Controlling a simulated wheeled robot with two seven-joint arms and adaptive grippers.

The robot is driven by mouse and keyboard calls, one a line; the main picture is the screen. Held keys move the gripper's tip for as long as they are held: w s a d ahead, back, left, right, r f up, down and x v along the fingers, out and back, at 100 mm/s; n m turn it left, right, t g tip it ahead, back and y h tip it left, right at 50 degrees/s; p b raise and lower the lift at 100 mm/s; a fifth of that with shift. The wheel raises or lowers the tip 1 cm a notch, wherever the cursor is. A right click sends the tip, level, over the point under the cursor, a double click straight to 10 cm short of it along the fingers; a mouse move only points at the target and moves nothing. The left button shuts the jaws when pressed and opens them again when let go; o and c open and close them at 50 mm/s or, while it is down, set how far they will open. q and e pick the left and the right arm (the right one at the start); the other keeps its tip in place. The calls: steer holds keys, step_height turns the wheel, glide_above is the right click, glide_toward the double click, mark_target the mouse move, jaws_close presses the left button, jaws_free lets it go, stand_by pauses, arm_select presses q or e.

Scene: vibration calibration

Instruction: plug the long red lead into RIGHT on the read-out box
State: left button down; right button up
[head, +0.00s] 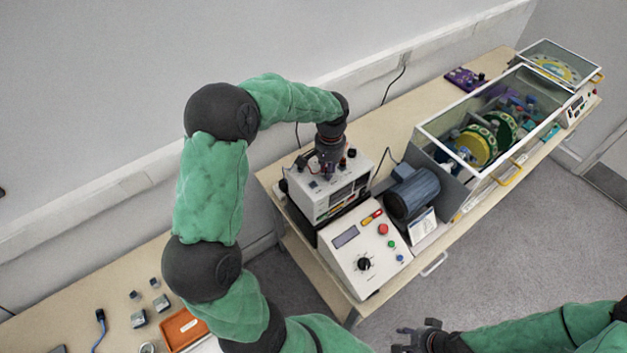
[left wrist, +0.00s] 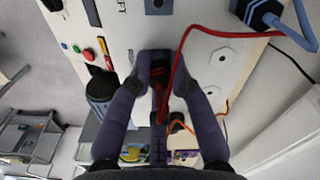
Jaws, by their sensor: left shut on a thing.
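My left gripper (head: 328,172) is over the top of the white read-out box (head: 322,204). In the left wrist view its two fingers (left wrist: 161,75) close on the dark plug of the red lead (left wrist: 179,62), low against the box's panel. The fingers hide much of the plug, and I cannot tell whether it is seated in a socket. The red lead loops up and away to the right. Part of a label ending in "FT" (left wrist: 122,6) shows near a dark socket (left wrist: 156,6). My right gripper (head: 418,338) is open and empty at the bottom of the head view.
A blue plug (left wrist: 262,12) with a blue lead is at the panel's upper right. A white control box (head: 365,250) with a black knob stands in front, beside a blue motor (head: 412,192) and a glass-covered rig (head: 490,125). Small blocks and an orange tray (head: 184,328) lie lower left.

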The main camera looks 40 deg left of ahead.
arm_select(q)
steer(key=c, duration=1.1)
jaws_free()
steer(key=shift+o, duration=0.2)
steer(key=shift+r, duration=0.1)
steer(key=shift+r+p, duration=1.6)
steer(key=shift+r, duration=0.8)
step_height(320, 180, up, 12)
